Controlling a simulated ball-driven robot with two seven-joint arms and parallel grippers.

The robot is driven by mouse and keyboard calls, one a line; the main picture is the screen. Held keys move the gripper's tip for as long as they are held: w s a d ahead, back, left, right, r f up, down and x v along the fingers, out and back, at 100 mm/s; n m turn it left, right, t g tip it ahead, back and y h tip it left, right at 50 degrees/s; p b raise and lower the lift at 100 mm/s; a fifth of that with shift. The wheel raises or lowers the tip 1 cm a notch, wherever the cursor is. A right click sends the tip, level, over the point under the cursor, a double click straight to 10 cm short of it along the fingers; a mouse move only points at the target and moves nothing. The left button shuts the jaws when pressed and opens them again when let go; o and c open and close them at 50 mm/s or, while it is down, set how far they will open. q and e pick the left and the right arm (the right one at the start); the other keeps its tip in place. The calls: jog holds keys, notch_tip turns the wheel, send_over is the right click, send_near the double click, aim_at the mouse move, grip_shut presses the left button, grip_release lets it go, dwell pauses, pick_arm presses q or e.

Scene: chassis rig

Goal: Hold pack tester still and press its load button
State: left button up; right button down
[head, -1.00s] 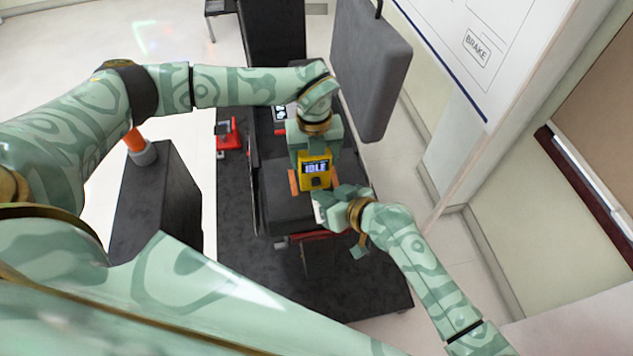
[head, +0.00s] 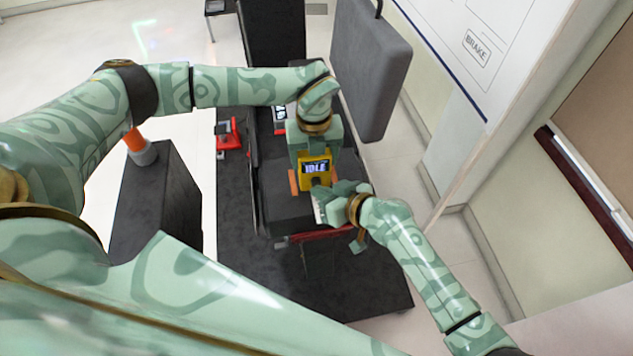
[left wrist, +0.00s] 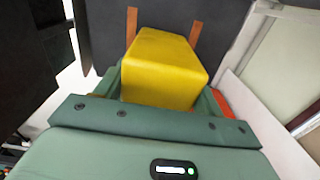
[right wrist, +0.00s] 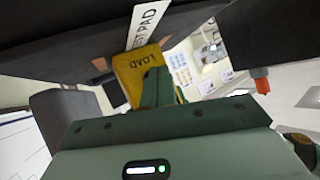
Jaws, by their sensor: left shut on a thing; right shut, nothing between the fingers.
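The pack tester (head: 315,172) is a yellow box with a small screen that reads IDLE, in the middle of the head view. My left gripper (left wrist: 160,85) is shut on it from behind; the yellow body fills the space between its fingers in the left wrist view. My right gripper (head: 318,205) is shut and empty, close to the tester's lower front. In the right wrist view the tester's yellow face (right wrist: 138,72) carries the word LOAD upside down. The right fingers (right wrist: 160,88) partly cover that face, so the load button and any contact are hidden.
A dark bench (head: 235,235) lies below the tester. A grey hanging panel (head: 368,75) stands close to the right of my left wrist. A red device (head: 228,135) sits at the bench's left.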

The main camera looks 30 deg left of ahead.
jog(key=shift+w+a, duration=0.25)
jog(key=shift+w, duration=0.15)
dwell(0.5)
jog(key=shift+s, duration=0.1)
jog(key=shift+s+d, duration=0.55)
jog(key=shift+s, duration=0.2)
jog(key=shift+s+d, duration=0.75)
jog(key=shift+s, duration=0.3)
jog(key=shift+s+d, duration=0.7)
jog(key=shift+s, duration=0.3)
pick_arm(q)
jog(key=o, duration=1.2)
